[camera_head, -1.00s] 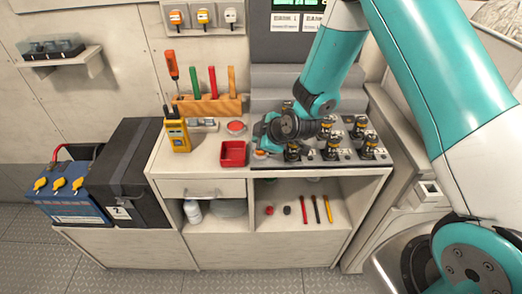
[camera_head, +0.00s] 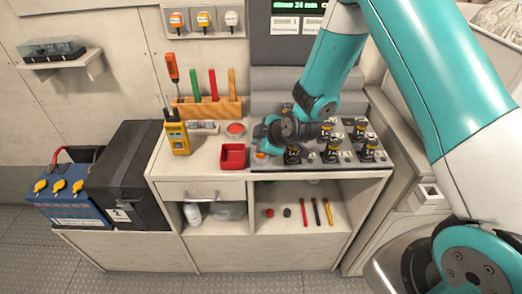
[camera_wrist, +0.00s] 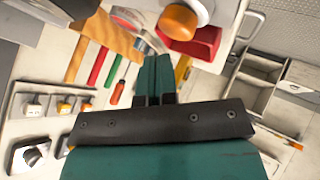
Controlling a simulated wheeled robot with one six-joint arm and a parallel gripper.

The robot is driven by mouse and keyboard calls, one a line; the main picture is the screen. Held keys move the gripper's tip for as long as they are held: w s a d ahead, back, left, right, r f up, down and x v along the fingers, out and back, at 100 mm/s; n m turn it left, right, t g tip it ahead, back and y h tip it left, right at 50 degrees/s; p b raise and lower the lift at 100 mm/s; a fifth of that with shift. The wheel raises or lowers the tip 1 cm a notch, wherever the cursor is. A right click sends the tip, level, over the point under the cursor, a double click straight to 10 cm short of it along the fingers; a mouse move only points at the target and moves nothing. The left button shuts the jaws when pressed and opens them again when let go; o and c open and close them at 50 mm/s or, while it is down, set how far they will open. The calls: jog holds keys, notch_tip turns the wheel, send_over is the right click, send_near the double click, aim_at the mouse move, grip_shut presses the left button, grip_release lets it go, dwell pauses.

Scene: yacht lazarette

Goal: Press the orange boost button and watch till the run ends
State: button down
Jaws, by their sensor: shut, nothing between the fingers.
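The orange boost button (camera_wrist: 178,22) is a round orange cap on a pale mount in the wrist view. A small part of the orange (camera_head: 261,155) shows below my wrist in the head view. My gripper (camera_wrist: 157,60) is shut and empty, its two teal fingers together and pointing toward the button. The fingertips appear just short of the cap in the picture; I cannot tell whether they touch. In the head view my wrist hides the fingers. A dark screen (camera_head: 296,4) with green text, part of it reading "24 min", stands at the top edge, partly cut off.
A red tray (camera_head: 233,155) sits just left of my wrist. A yellow handheld device (camera_head: 177,137) and a wooden tool rack (camera_head: 207,106) are further left. A dark battery box (camera_head: 131,170) stands beside the bench.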

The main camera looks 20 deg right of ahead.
dwell(0.8)
jog(key=shift+f+b, duration=0.45)
jog(key=shift+b, duration=0.15)
jog(key=shift+f+b, duration=0.4)
jog(key=shift+b, duration=0.1)
dwell(0.4)
jog(key=shift+r, duration=0.1)
dwell(0.4)
jog(key=shift+r+p, duration=0.5)
jog(key=shift+r, duration=0.25)
notch_tip(320, 180, up, 5)
jog(key=p, duration=0.3)
jog(key=shift+f, duration=0.15)
dwell(0.5)
